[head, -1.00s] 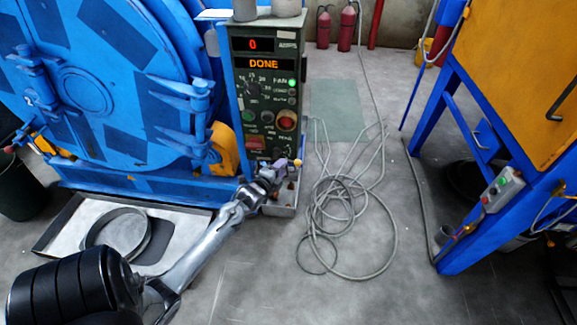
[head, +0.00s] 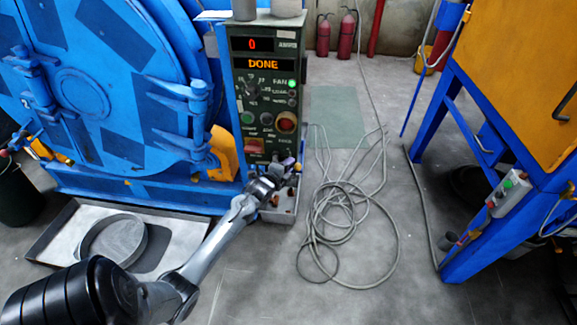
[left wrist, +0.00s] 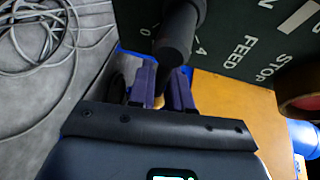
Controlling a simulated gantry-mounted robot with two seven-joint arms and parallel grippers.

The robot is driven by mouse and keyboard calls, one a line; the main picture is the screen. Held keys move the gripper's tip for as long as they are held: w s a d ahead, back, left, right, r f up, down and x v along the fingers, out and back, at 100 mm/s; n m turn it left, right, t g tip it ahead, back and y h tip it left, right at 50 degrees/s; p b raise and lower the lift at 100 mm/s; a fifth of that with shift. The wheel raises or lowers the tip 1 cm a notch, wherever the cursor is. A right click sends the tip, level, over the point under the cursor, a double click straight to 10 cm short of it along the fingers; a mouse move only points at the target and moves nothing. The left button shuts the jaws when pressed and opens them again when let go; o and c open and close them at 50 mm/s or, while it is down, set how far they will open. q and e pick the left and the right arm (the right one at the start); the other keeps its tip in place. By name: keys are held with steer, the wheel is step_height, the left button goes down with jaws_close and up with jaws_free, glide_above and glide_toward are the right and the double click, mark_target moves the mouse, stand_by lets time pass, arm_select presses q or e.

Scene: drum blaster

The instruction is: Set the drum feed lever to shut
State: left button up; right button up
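The green control panel (head: 266,95) stands beside the blue drum and its display reads DONE. In the left wrist view, a thick black lever (left wrist: 177,38) projects from the panel (left wrist: 238,25) near the words FEED and STOP. My left gripper (left wrist: 162,78) has its purple fingers on either side of the lever's end, with a narrow dark gap between them. A small tan patch shows low in the gap. Whether the fingers press on the lever is unclear. In the head view, this gripper (head: 284,169) is at the panel's lower right and hides most of the lever. My right gripper is not in view.
A small tray (head: 282,213) sits below the panel. A coiled grey cable (head: 347,222) lies on the floor to the right. A larger tray (head: 60,226) with a grey ring (head: 112,240) is at left. A blue-framed orange cabinet (head: 520,75) stands at far right.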

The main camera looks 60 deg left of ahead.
arm_select(q)
jaws_close()
